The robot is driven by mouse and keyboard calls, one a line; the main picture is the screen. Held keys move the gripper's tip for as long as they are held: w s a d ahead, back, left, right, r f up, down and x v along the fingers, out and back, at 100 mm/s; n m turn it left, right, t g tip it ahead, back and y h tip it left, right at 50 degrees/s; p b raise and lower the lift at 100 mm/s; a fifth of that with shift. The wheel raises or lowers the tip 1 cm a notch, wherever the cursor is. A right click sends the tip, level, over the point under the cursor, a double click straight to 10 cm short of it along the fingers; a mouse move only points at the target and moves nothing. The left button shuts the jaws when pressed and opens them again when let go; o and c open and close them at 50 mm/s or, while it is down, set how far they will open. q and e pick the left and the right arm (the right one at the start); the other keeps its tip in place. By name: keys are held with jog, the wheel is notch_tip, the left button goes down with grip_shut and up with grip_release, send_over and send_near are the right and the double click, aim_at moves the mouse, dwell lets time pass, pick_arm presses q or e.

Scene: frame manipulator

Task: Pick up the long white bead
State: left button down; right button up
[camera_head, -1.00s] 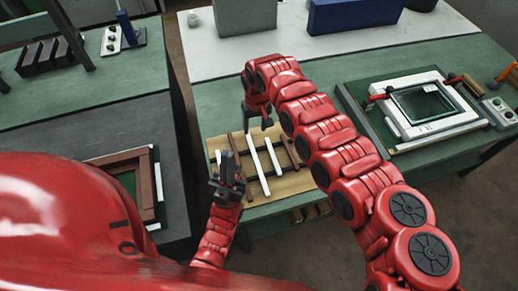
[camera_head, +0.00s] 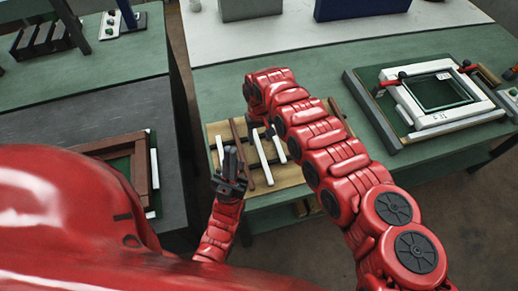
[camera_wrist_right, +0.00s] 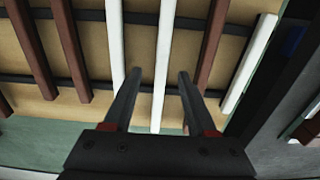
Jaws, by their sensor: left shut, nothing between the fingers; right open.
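The long white bead (camera_head: 261,158) lies on a tan board among other strips. In the right wrist view the long white bead (camera_wrist_right: 163,70) runs between the two dark fingers of my right gripper (camera_wrist_right: 158,76), which is open, with a gap on each side. In the head view my right gripper (camera_head: 262,130) is over the far part of the board, partly hidden by my own arm. A shorter white bead (camera_wrist_right: 115,45) lies just left of the long one in the wrist view. My left gripper (camera_head: 230,168) is shut and empty at the board's near left.
Brown strips (camera_wrist_right: 208,50) and another white bead (camera_wrist_right: 247,65) lie beside the long one on the dark crossbars. A white frame (camera_head: 430,100) on a dark base stands right on the green table. A brown frame (camera_head: 140,165) lies on the left table.

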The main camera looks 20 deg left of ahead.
aim_at(259, 146)
notch_tip(259, 146, down, 4)
jog(key=shift+s+a+f+b, duration=0.1)
jog(key=shift+b, duration=1.05)
grip_shut()
